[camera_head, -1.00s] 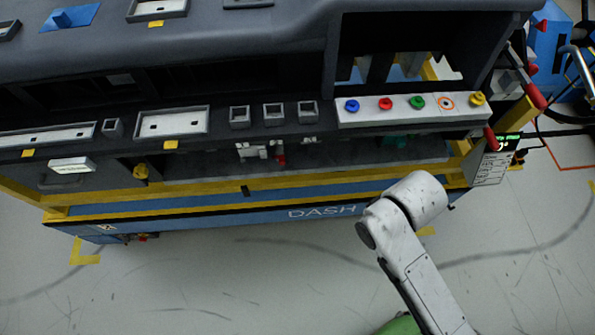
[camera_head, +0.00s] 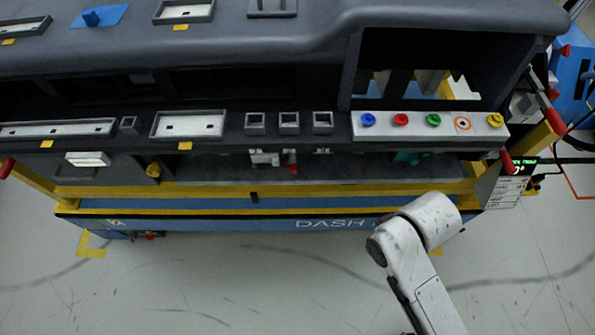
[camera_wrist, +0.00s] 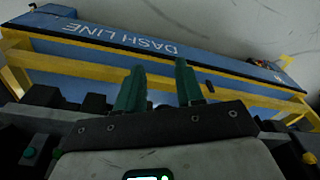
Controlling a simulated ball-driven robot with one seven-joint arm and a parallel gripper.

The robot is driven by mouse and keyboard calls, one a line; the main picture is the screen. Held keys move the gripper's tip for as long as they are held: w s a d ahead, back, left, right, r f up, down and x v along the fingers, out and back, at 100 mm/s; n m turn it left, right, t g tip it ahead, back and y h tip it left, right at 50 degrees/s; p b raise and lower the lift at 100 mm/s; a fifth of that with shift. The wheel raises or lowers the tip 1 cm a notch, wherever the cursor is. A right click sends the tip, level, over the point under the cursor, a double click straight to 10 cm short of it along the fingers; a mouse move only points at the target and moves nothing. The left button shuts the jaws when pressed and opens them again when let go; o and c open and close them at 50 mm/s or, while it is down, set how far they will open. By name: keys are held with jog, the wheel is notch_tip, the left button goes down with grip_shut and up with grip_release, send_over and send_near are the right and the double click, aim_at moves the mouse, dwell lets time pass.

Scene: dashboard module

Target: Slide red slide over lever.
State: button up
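A small red piece (camera_head: 292,168) hangs under the dashboard's front edge, left of centre in the head view. It sits beside a pale grey-white fitting (camera_head: 263,157). I take the red piece for the red slide; which part is the lever I cannot tell. My gripper (camera_wrist: 160,67) shows in the wrist view with two teal fingers apart and nothing between them. It faces the blue and yellow frame. The red piece cannot be made out in the wrist view. In the head view, a teal patch under the dashboard, right of the red piece, may be my fingers.
The dashboard carries a light panel with several coloured knobs (camera_head: 433,120) and empty square sockets (camera_head: 289,122). Below runs the blue and yellow DASH LINE frame (camera_head: 240,222). A red-tipped yellow post (camera_head: 540,135) stands at the right. The floor in front (camera_head: 270,285) is clear.

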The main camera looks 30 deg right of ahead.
jog(key=w+f+t+y+b, duration=0.1)
jog(key=w+a+f+m+y+b, duration=0.1)
jog(key=f, duration=0.1)
jog(key=w+a+f+t+b, duration=0.1)
jog(key=shift+a+f+t+y+b, duration=0.2)
jog(key=shift+a+t+y+b, duration=0.1)
jog(key=shift+y, duration=0.1)
jog(key=c, duration=0.5)
jog(key=w+m+t+y+b, duration=0.1)
jog(key=w+a+m+t+y+b, duration=0.1)
jog(key=w+f+m+t+b, duration=0.1)
jog(key=w+t+b, duration=0.1)
jog(key=shift+w+a+y, duration=0.1)
jog(key=shift+a+y, duration=0.25)
jog(key=shift+y, duration=0.05)
grip_shut()
jog(key=w+d+r+m+t+h+b, duration=0.1)
jog(key=w+d+r+m+t+b, duration=0.3)
jog(key=m+t, duration=0.5)
jog(key=shift+d+r+m+t+b, duration=0.3)
jog(key=shift+d+r+m+b, duration=0.25)
jog(key=shift+d+b, duration=0.4)
jog(key=shift+a, duration=0.1)
